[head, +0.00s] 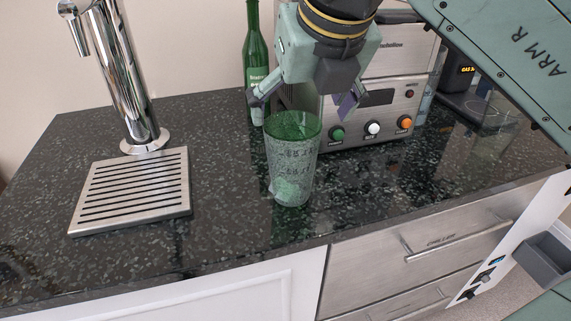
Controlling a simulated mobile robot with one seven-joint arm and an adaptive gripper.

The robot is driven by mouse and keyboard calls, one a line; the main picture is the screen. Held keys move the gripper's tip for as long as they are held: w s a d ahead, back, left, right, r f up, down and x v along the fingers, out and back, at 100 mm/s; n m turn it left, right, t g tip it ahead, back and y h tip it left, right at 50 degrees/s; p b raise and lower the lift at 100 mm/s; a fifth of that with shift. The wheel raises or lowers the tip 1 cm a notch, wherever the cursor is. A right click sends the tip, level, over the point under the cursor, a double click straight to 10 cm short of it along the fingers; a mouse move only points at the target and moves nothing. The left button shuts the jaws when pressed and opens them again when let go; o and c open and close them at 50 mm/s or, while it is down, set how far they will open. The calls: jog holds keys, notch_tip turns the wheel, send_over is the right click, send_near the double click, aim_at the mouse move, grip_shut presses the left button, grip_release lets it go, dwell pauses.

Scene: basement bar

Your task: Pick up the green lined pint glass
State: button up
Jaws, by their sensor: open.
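The green lined pint glass (292,165) stands upright on the dark speckled counter, near its front edge. It is see-through, with a green tint and dark markings on its side. My gripper (305,105) points down directly above the glass, with its fingers spread. One fingertip is near the left of the rim and the other near the right. I cannot tell from this view whether either finger touches the glass. The gripper holds nothing.
A green bottle (256,62) stands behind the glass, left of my gripper. A steel machine with coloured buttons (373,129) is close behind on the right. A chrome tap (120,75) and slatted drip tray (180,205) are at left. Bare counter (235,225) lies between tray and glass.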

aim_at(292, 164)
jog(key=p+x, duration=0.1)
jog(key=x, duration=0.7)
jog(key=shift+a+f+p, duration=0.25)
jog(key=shift+f+p, duration=0.1)
jog(key=shift+p, duration=0.05)
jog(key=shift+w, duration=0.1)
jog(key=shift+c, duration=0.3)
jog(key=c, duration=1.4)
